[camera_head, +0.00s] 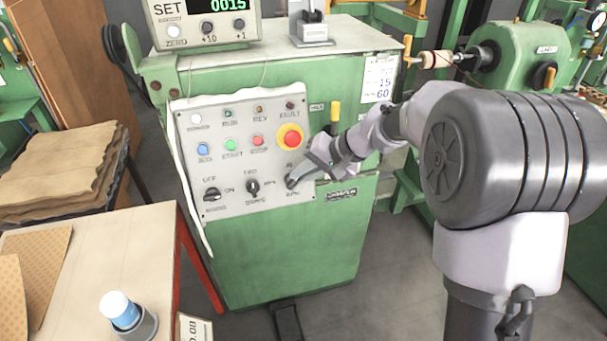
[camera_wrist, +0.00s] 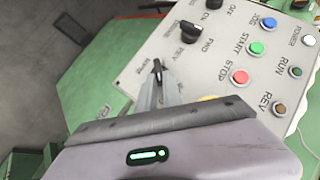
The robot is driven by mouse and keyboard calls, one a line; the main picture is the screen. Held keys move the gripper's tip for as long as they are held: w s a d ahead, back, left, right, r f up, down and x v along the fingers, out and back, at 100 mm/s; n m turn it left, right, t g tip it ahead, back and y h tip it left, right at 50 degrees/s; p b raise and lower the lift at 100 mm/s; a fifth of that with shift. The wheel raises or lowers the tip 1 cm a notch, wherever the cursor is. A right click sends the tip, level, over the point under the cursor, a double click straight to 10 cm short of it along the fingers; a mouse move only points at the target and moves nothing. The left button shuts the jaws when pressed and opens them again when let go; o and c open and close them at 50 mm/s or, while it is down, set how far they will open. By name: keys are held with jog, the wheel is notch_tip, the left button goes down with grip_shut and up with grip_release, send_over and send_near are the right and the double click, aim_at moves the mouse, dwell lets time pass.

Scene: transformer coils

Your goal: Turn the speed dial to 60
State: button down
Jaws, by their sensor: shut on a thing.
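The speed dial (camera_head: 291,183) is a small dark knob with RPM lettering below it, at the lower right of the grey control panel (camera_head: 225,205). My gripper (camera_head: 300,176) reaches in from the right and is shut on the dial. In the wrist view the fingertips (camera_wrist: 158,78) close around the dark dial (camera_wrist: 157,66). The fingers hide much of the dial and its scale, so its setting cannot be read. A card (camera_head: 380,80) on the green cabinet shows 15 and 60.
Left of the dial are the FWD/REV selector (camera_head: 252,187) and the OFF/ON switch (camera_head: 212,194). The red emergency button (camera_head: 290,138) sits just above my gripper. A counter (camera_head: 205,18) reading 0015 stands on top. A wooden table (camera_head: 95,255) is at the lower left.

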jog(key=shift+s+a+f, duration=0.1)
jog(key=shift+s+f, duration=0.15)
jog(key=shift+f, duration=0.15)
jog(key=c, duration=1.5)
grip_release()
jog(key=p+v, duration=0.6)
jog(key=v, duration=1.1)
jog(key=shift+w+r+p, duration=0.2)
jog(key=shift+w+p, duration=0.1)
jog(key=shift+p, duration=0.05)
jog(key=s+r+m+t+h, duration=0.1)
jog(key=s+h, duration=0.4)
jog(key=s, duration=2.1)
jog(key=shift+s+d+m+t+h, duration=0.2)
jog(key=shift+d+m+t+h, duration=0.15)
jog(key=shift+m, duration=0.35)
